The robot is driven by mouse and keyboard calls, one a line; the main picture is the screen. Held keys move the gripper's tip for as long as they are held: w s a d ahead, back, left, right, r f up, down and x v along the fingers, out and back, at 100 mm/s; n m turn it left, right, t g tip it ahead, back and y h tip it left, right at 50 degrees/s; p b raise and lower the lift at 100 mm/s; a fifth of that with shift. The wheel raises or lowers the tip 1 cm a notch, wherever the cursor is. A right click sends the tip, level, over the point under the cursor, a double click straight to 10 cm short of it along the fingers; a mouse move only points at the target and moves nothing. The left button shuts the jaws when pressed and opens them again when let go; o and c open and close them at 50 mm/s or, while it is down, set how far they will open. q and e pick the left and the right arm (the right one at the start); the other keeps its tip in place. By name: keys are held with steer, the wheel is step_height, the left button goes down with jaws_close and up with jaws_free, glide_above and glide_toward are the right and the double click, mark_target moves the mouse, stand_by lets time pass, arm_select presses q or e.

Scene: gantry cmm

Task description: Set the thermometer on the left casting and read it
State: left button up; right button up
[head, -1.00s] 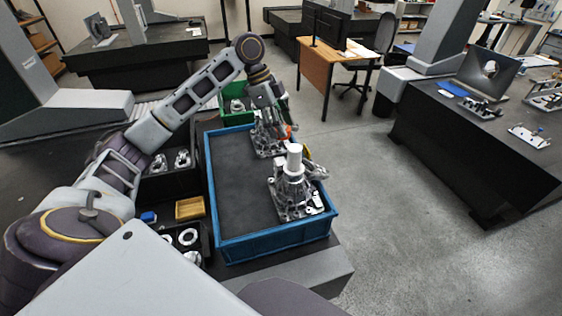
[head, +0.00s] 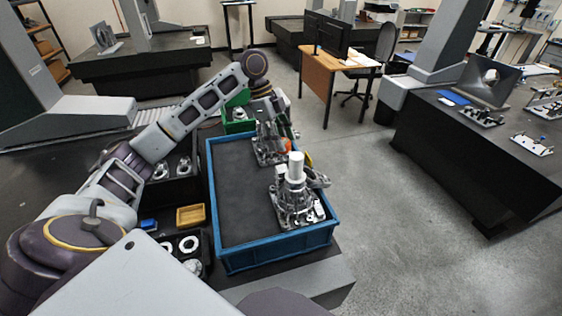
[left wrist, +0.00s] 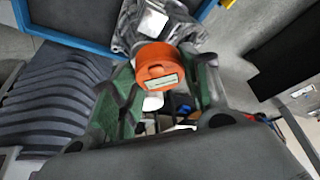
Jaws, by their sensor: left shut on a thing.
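The thermometer is an orange round body with a small display window (left wrist: 162,76); its orange also shows in the head view (head: 287,146). My left gripper (left wrist: 160,95) is shut on it, with a green-grey finger at each side. In the head view the left gripper (head: 284,130) is at the far end of the blue tray, beside the far casting (head: 268,150), which it partly hides. A casting also shows just beyond the thermometer in the left wrist view (left wrist: 135,32). I cannot tell whether they touch. The near casting (head: 292,207) has a white cylinder on top. My right gripper is out of view.
A green bin (head: 226,127) stands behind. Open floor lies to the right.

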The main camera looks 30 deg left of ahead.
arm_select(q)
steer(key=shift+f, duration=2.2)
steer(key=shift+f, duration=1.9)
steer(key=o, duration=1)
steer(key=shift+f, duration=0.1)
steer(key=v, duration=1.2)
steer(key=shift+d, duration=0.1)
